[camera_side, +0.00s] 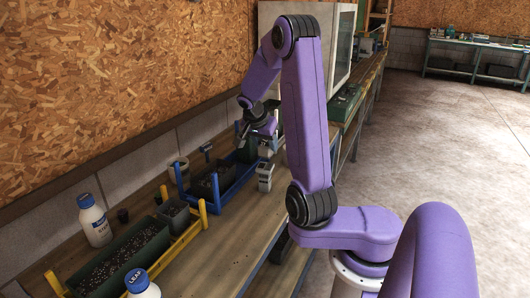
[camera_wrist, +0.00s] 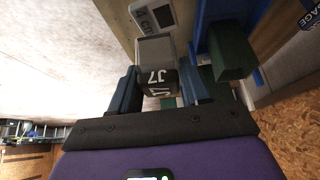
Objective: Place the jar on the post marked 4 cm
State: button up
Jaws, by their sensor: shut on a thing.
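The jar (camera_wrist: 158,82), grey with a dark label reading "J7", is between the fingers of my gripper (camera_wrist: 160,88) in the wrist view. My gripper is shut on it. A plate marked "4 cm" (camera_wrist: 152,16) shows just beyond the jar in the wrist view; the jar hides part of what lies under it. In the side view my gripper (camera_side: 257,143) is above the bench beside the blue rack (camera_side: 232,188). A small grey block-like piece (camera_side: 265,178) stands below it. I cannot tell whether the jar touches anything.
The blue rack holds dark bins, and a green bin (camera_wrist: 230,55) shows close on the right in the wrist view. A yellow rack (camera_side: 190,236), a soil trough (camera_side: 118,262) and white bottles (camera_side: 95,222) stand nearer. The bench's right strip (camera_side: 232,240) is mostly clear.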

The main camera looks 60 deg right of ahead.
aim_at(265, 152)
jog(key=shift+w+d+f, duration=0.1)
jog(key=shift+w+f, duration=0.05)
jog(key=shift+f, duration=1.6)
jog(key=o, duration=1.2)
jog(key=shift+f, duration=0.15)
